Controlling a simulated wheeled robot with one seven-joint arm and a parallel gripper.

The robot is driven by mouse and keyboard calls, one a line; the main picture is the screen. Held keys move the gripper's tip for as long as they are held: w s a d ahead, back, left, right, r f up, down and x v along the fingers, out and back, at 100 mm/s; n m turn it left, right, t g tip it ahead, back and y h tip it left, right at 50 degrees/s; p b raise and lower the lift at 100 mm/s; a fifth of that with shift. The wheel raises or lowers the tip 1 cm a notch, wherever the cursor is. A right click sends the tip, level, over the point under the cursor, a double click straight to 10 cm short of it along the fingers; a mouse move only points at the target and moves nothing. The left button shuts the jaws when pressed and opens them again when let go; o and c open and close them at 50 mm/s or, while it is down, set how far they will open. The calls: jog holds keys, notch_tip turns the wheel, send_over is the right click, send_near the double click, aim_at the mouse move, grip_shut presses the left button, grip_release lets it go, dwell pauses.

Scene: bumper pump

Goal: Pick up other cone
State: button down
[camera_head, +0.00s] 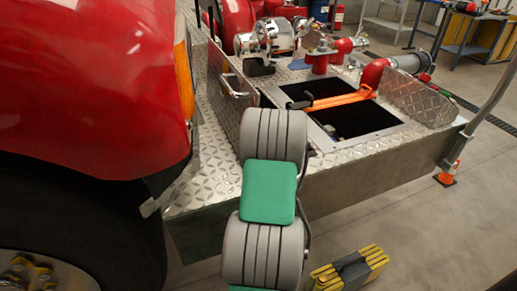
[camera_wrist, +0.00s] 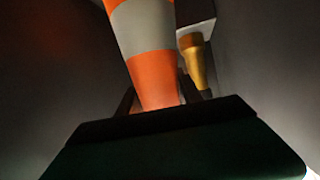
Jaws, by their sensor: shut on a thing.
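An orange cone with a pale band (camera_wrist: 145,35) fills the upper middle of the wrist view, its narrow end toward my gripper. My gripper (camera_wrist: 157,95) is shut on that narrow end, with a dark finger on each side. The cone's wide end runs out of the top of the picture. In the head view my grey and green arm covers the gripper and the held cone. A small orange thing with a pale part (camera_head: 446,178) stands at the foot of a pole, too small to tell if it is a cone.
A yellow tapered thing (camera_wrist: 196,62) shows behind the cone. The diamond-plate deck (camera_head: 420,135) has an open compartment (camera_head: 365,122) crossed by an orange bar (camera_head: 340,101). A red vehicle body (camera_head: 90,80) is close on the left.

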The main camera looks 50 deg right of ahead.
jog(key=shift+r, duration=0.25)
